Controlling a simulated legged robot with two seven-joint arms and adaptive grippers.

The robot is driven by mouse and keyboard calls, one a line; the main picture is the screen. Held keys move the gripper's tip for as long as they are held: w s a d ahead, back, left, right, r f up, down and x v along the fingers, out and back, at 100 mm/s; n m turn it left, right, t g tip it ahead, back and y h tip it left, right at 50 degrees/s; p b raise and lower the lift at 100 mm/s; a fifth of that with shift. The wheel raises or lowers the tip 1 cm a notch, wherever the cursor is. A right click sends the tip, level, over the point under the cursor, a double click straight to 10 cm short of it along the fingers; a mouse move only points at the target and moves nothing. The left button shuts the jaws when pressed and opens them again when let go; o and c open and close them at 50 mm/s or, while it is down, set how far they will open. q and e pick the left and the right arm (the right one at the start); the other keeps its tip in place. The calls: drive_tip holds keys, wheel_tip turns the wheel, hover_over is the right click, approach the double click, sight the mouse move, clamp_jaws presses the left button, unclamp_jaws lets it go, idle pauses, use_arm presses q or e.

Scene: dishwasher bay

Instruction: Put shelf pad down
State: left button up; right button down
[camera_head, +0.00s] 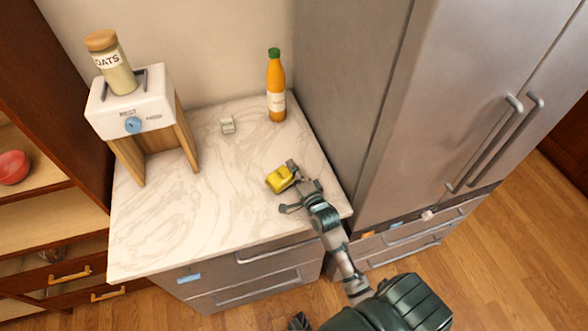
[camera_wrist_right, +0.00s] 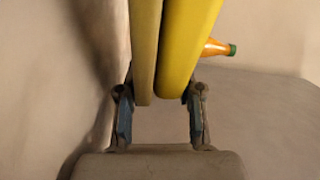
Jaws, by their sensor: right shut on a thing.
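My right gripper (camera_head: 290,187) is over the right part of the marble counter (camera_head: 215,238). It is shut on a small yellow block (camera_head: 280,179), which I take to be the shelf pad. In the right wrist view the yellow pad (camera_wrist_right: 187,45) fills the space ahead of the fingers (camera_wrist_right: 160,105), with a duller yellow-brown strip beside its bright face. I cannot tell whether the pad touches the counter. My left gripper does not show clearly.
A white toaster (camera_head: 135,105) on a wooden stand holds an oats jar (camera_head: 111,65). The fridge (camera_head: 400,110) borders the right side. The counter's front left is clear.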

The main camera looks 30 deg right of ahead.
drive_tip(key=shift+a+f, duration=0.2)
drive_tip(key=shift+f, duration=0.15)
drive_tip(key=shift+s+d+f, duration=0.1)
drive_tip(key=shift+d, duration=0.05)
drive_tip(key=c, duration=1.1)
unclamp_jaws()
drive_tip(key=shift+c, duration=0.2)
drive_tip(key=shift+o, duration=0.5)
drive_tip(key=shift+d+f, duration=0.1)
drive_tip(key=shift+f, duration=0.05)
drive_tip(key=shift+r, duration=0.25)
drive_tip(key=shift+s+d+r, duration=0.15)
drive_tip(key=shift+s+r, duration=0.05)
drive_tip(key=s, duration=1)
drive_tip(key=shift+s+a+r, duration=0.1)
drive_tip(key=shift+s+a, duration=0.1)
drive_tip(key=shift+a, duration=0.2)
drive_tip(key=shift+s+a, duration=0.15)
drive_tip(key=shift+s, duration=0.2)
drive_tip(key=shift+s+a+r, duration=0.15)
drive_tip(key=shift+s, duration=0.05)
drive_tip(key=shift+d, duration=0.2)
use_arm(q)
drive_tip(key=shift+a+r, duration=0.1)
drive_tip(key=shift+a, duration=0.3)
use_arm(e)
drive_tip(key=shift+d, duration=0.25)
